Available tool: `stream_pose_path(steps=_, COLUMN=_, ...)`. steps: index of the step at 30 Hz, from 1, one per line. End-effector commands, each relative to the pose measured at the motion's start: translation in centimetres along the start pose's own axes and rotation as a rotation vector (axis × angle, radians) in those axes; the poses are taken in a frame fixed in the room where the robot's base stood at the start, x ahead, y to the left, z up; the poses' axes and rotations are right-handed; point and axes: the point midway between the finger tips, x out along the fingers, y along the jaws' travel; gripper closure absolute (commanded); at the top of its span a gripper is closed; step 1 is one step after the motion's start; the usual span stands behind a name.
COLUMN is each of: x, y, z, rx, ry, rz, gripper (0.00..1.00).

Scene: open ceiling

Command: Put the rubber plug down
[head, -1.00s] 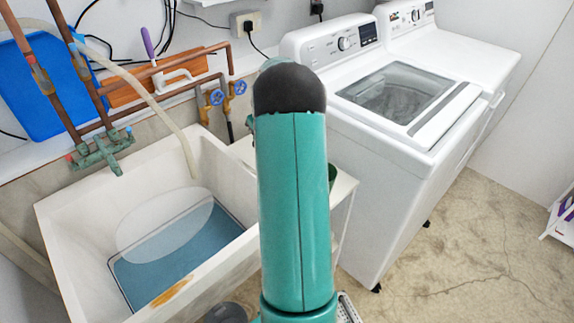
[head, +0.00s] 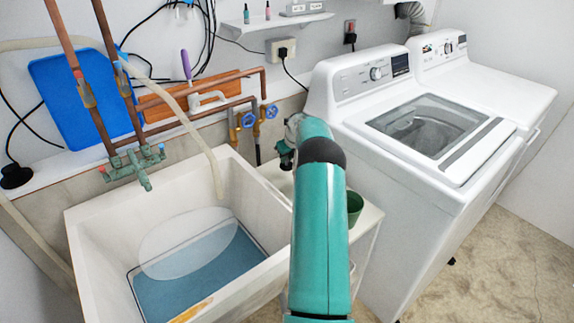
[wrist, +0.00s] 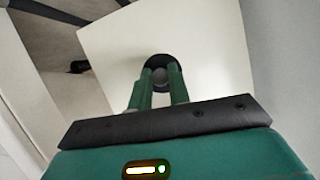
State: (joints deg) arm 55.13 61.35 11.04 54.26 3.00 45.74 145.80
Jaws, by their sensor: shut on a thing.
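The rubber plug (wrist: 159,59) is a round dark disc with a grey middle part, seen in the wrist view between my fingertips. My gripper (wrist: 160,76) is shut on it, with its two green fingers on either side. A white flat surface (wrist: 205,50) lies behind and below the plug; I cannot tell whether the plug touches it. In the head view my gripper (head: 286,157) shows only partly, left of my arm's dark joint and over the white side table (head: 369,218). The plug cannot be made out there.
A deep white sink (head: 93,235) with blue water stands left of the side table. A green pot (head: 355,205) is on the table, partly behind my arm. A white washing machine (head: 400,195) stands close on the right. Pipes with blue-handled valves (head: 257,118) run along the wall.

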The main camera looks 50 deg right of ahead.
Motion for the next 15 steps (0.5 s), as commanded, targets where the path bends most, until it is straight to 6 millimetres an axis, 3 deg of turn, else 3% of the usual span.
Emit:
stream_pose_path(steps=8, x=1.9, y=-0.6, z=0.6, rx=0.000, ry=-0.001, rz=0.000, gripper=1.00)
stream_pose_path(steps=15, x=4.6, y=-0.6, z=-0.6, rx=0.001, ry=-0.001, rz=-0.001, gripper=1.00)
